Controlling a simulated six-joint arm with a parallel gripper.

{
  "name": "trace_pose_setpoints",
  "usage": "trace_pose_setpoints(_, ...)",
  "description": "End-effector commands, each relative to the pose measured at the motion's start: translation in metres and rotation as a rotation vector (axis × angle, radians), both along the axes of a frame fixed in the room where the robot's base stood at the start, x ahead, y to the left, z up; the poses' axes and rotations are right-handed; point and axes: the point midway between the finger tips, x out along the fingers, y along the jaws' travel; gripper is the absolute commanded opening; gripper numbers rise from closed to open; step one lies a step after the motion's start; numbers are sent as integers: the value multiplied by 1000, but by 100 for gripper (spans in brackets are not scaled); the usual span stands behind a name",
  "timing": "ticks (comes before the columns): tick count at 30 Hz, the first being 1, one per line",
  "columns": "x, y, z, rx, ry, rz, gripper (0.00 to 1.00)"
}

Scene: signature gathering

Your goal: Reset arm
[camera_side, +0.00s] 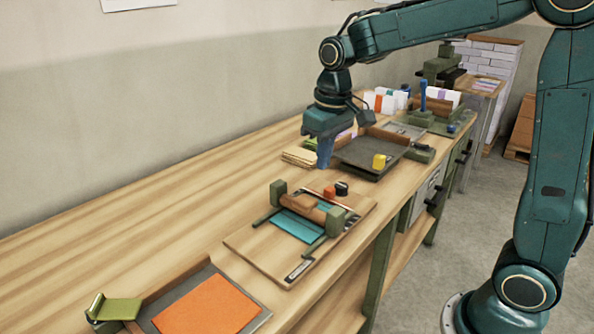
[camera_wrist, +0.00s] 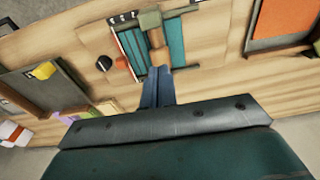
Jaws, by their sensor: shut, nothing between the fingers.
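My gripper (camera_side: 325,160) is shut and empty. In the side view it hangs above the bench, pointing down, behind the small press board and to the left of the dark tray. In the wrist view its blue fingers (camera_wrist: 157,80) are together, overlapping the lower end of the roller (camera_wrist: 155,40) on the press board. The teal arm is mine and reaches in from the right. The press board (camera_side: 250,238) carries a brown roller (camera_side: 303,207) between green blocks and a teal sheet (camera_side: 297,226).
A dark tray (camera_side: 358,158) with a yellow piece (camera_side: 379,161) stands right of my gripper. An orange sheet (camera_side: 207,304) lies in a tray at the front. Red and black knobs (camera_side: 341,188) sit behind the roller. The bench's left part (camera_side: 120,225) is clear.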

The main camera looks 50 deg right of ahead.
Motion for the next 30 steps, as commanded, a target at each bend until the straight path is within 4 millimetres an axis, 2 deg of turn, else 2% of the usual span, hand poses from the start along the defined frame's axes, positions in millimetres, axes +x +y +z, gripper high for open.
trace_pose_setpoints(6,-43,5,25,-2,-79,0,0)
trace_pose_setpoints(14,-94,10,41,-2,-169,1,0)
trace_pose_setpoints(21,-140,13,44,-1,-250,1,0)
trace_pose_setpoints(30,-189,16,36,2,-346,1,0)
